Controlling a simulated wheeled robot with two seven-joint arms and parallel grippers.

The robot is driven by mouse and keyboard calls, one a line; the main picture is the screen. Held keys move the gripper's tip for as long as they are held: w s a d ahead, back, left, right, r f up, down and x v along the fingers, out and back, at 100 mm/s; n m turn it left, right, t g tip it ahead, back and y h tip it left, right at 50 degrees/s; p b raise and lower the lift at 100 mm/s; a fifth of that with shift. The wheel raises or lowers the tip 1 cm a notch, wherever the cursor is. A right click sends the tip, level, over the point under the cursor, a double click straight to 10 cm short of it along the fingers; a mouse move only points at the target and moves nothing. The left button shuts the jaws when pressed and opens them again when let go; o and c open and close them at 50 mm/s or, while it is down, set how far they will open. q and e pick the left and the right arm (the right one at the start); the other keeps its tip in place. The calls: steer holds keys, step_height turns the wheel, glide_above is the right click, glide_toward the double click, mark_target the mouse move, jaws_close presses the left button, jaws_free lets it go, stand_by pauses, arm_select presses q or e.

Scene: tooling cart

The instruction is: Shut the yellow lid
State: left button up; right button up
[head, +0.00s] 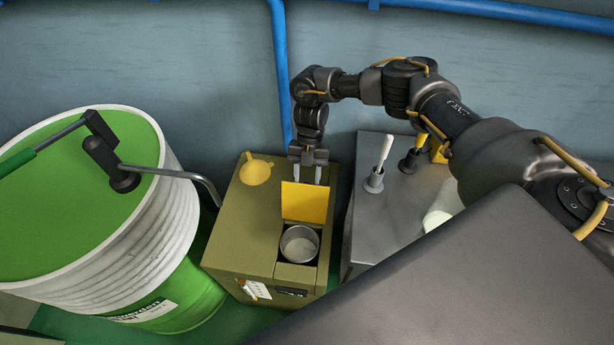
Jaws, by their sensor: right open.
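The yellow lid (304,203) stands raised at the back of an opening in the top of an olive box (239,229). A round metal cup (299,245) sits in the opening in front of the lid. My right gripper (308,174) is open, fingers pointing down, at the lid's upper back edge. The fingertips look partly hidden by the lid or just above it; I cannot tell whether they touch it. My left gripper is not in view.
A yellow funnel (256,171) sits on the box's back left. A large green and white drum (139,238) with a crank handle stands left. A grey cabinet (388,218) with several tools stands right. A blue pipe (280,70) runs down the wall behind.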

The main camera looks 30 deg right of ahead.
steer(key=shift+s+a+f, duration=0.1)
steer(key=shift+s+f, duration=0.05)
steer(key=shift+f, duration=0.25)
steer(key=shift+c, duration=0.3)
